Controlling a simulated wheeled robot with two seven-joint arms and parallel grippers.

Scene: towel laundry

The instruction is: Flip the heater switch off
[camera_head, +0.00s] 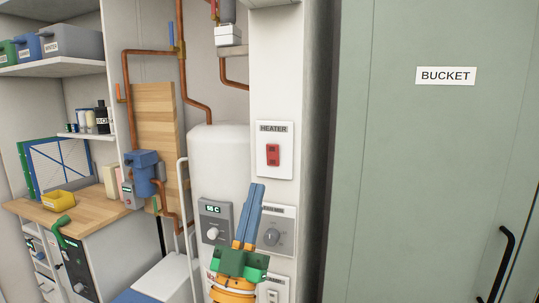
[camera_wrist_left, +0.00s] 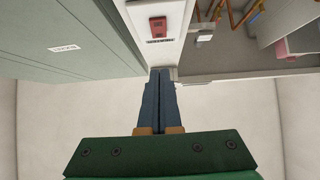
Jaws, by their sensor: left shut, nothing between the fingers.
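The heater switch (camera_head: 273,155) is a red rocker on a white plate labelled HEATER (camera_head: 273,129), on the white wall panel right of the tank. It also shows near the top of the left wrist view (camera_wrist_left: 158,27). My left gripper (camera_head: 257,186) has blue fingers pointing up, closed together and empty. In the head view its tips are just below the plate and left of the switch. In the left wrist view the fingers (camera_wrist_left: 160,72) point toward the panel, with the switch beyond the tips. I see no contact with the switch. My right gripper is not in view.
Behind the gripper are a dial plate (camera_head: 276,236) and a grey thermostat box (camera_head: 214,222) on the white tank (camera_head: 217,158). Copper pipes (camera_head: 181,62) run at the left. A green door (camera_head: 430,150) labelled BUCKET stands at the right. A shelf and wooden counter are at far left.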

